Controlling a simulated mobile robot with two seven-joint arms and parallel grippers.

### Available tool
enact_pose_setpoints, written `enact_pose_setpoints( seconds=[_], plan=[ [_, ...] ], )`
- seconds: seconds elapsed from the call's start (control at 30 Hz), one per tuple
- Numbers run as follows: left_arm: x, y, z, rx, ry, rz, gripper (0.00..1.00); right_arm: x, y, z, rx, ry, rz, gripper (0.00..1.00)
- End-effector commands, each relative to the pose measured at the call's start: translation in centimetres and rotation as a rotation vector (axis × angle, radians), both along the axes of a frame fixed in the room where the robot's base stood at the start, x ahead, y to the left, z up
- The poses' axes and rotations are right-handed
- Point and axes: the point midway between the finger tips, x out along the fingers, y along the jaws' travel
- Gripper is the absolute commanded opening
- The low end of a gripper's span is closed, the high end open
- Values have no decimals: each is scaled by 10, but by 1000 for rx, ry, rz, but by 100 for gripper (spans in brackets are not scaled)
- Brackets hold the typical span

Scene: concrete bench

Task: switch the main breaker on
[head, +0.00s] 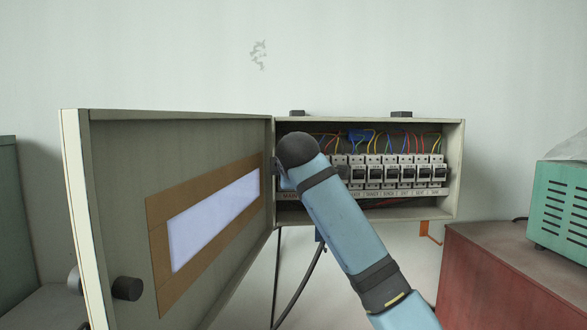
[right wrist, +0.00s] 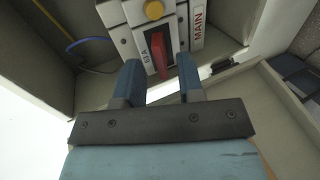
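The main breaker (right wrist: 138,12) fills the top of the right wrist view, a pale block with a yellow round button, a red lever (right wrist: 160,56) and a "63A" mark. A "MAIN" label (right wrist: 197,24) is beside it. My right gripper (right wrist: 158,72) is open, its two blue fingers apart with the red lever between them at the tips. I cannot tell whether either finger touches it. In the head view my right arm crosses the open box (head: 459,170) and hides the main breaker and most of the gripper. My left gripper is not in view.
A row of small breakers (head: 398,172) with coloured wires lies right of my arm. The box door (head: 110,190) stands open to the left, with a black knob (head: 127,288). A red cabinet (head: 520,275) and green device (head: 562,205) stand at right.

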Motion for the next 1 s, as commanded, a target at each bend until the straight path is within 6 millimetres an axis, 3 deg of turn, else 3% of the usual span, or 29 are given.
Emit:
enact_pose_setpoints(
  seconds=[0.53, 0.7, 1.0],
  plan=[
    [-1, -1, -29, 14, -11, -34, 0, -104, 0, 38, 0, -4, 2, 35],
    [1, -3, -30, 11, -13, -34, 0, -118, 0, 44, -1, -3, 1, 35],
    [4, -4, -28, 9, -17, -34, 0, -121, 0, 46, 0, -1, 1, 35]
  ],
)
